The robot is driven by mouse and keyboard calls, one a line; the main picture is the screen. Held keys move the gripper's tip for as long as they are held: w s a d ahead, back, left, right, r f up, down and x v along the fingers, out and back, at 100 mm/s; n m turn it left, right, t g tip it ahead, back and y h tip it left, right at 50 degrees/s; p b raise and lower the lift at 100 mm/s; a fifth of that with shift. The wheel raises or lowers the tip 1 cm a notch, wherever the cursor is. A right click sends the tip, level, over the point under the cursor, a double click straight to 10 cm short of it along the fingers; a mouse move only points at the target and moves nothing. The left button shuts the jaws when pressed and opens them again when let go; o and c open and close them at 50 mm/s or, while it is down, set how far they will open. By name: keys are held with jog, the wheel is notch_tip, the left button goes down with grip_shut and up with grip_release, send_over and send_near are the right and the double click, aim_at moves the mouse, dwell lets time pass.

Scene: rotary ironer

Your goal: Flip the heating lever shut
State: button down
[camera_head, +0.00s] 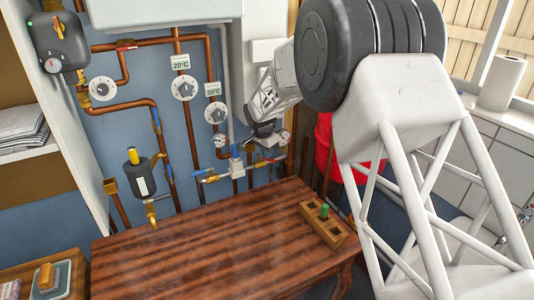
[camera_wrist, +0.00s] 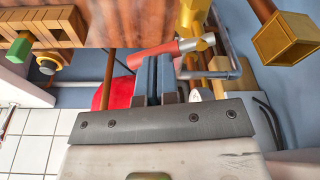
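A red valve lever (camera_wrist: 150,53) lies just beyond my fingertips in the wrist view, joined to a brass valve body (camera_wrist: 196,14). In the head view a small red lever (camera_head: 270,159) shows by the pipes below my gripper. No readable label tells whether this is the heating lever. My gripper (camera_wrist: 157,58) points at the lever with its two blue-grey fingers close together, and I see nothing between them. Whether the fingertips touch the lever is unclear. In the head view my gripper (camera_head: 264,138) is small and partly merged with the pipework.
Copper pipes, dials (camera_head: 184,88) and blue-handled valves (camera_head: 200,172) crowd the wall around my gripper. A pressure gauge (camera_head: 220,140) is close on its left. A wooden table (camera_head: 190,245) with a slotted block (camera_head: 325,228) stands below. A red object (camera_head: 325,150) is at the right.

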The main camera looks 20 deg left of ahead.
jog(key=shift+w+d+f, duration=0.1)
jog(key=shift+w+d, duration=0.1)
jog(key=shift+d, duration=0.1)
notch_tip(320, 180, up, 13)
jog(key=shift+a, duration=0.3)
jog(key=shift+s, duration=0.1)
